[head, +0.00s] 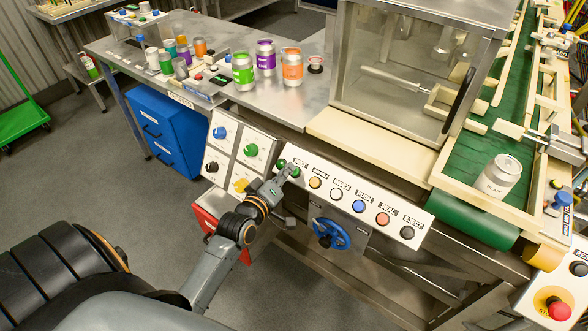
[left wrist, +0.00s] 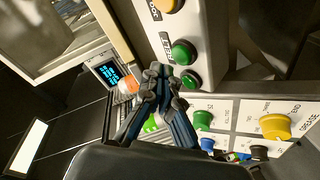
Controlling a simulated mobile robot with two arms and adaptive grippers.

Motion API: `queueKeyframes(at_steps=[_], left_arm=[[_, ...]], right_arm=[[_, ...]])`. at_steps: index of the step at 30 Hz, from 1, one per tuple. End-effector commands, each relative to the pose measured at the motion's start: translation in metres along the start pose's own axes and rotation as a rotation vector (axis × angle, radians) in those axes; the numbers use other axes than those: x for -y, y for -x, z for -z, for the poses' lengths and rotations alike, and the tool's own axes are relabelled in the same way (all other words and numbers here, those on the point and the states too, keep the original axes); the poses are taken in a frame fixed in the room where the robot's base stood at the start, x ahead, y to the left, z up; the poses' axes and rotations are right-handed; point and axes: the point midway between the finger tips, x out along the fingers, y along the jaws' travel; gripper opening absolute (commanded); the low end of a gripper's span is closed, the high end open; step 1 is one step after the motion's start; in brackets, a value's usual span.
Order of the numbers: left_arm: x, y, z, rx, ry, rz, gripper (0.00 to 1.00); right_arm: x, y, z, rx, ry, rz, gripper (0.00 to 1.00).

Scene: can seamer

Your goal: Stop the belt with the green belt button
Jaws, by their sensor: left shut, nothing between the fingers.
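The pale control panel carries a green belt button (head: 295,172) under a BELT label, with a second green round part (head: 282,162) beside it at the panel's left end. In the left wrist view the green button (left wrist: 184,53) shows clearly, with a darker green round part (left wrist: 191,79) below it. My left gripper (head: 288,173) is shut and empty, its tips right at these two green parts. In the left wrist view its fingertips (left wrist: 160,75) lie just left of them; I cannot tell whether they touch. The green belt (head: 478,150) carries a can labelled PLAIN (head: 502,175). My right gripper is not in view.
More buttons, such as an orange one (head: 315,182) and a blue one (head: 358,206), follow along the panel. A blue handwheel (head: 330,234) sits below. A knob board (head: 240,150) stands to the left. A red emergency stop (head: 558,309) is at lower right.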

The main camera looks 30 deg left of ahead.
Motion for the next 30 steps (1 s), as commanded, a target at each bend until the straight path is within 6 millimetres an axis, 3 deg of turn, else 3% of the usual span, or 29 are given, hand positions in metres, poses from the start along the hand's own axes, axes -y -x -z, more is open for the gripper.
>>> queueKeyframes(at_steps=[12, 30], left_arm=[[-0.024, 0.029, 0.024, 0.000, -0.001, 0.001, 0.00], [-0.023, 0.031, 0.023, 0.000, 0.000, 0.000, 0.00]], right_arm=[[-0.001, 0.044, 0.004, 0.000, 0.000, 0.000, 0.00], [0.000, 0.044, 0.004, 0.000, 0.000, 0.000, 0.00]])
